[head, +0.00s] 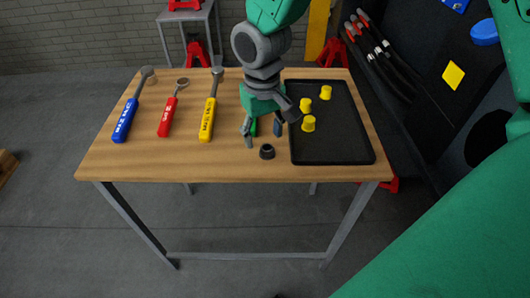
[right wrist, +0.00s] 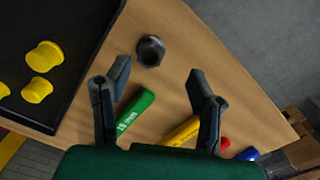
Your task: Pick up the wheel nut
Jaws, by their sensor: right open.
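The wheel nut (head: 267,152) is a small dark ring-shaped piece. It lies on the wooden table near its front edge, just left of the black tray. It also shows in the right wrist view (right wrist: 150,50), beyond the fingertips and nearer the left finger. My right gripper (head: 263,135) is above the table, behind the nut in the head view. Its fingers are spread and empty, as the right wrist view (right wrist: 157,82) also shows. The gripper and the nut look apart. My left gripper is not in view.
The black tray (head: 346,150) holds several yellow caps (head: 308,124). Blue (head: 126,120), red (head: 167,117) and yellow (head: 208,120) handled wrenches lie on the left of the table. A green-handled tool (right wrist: 135,110) lies under my right gripper. The table's front left is clear.

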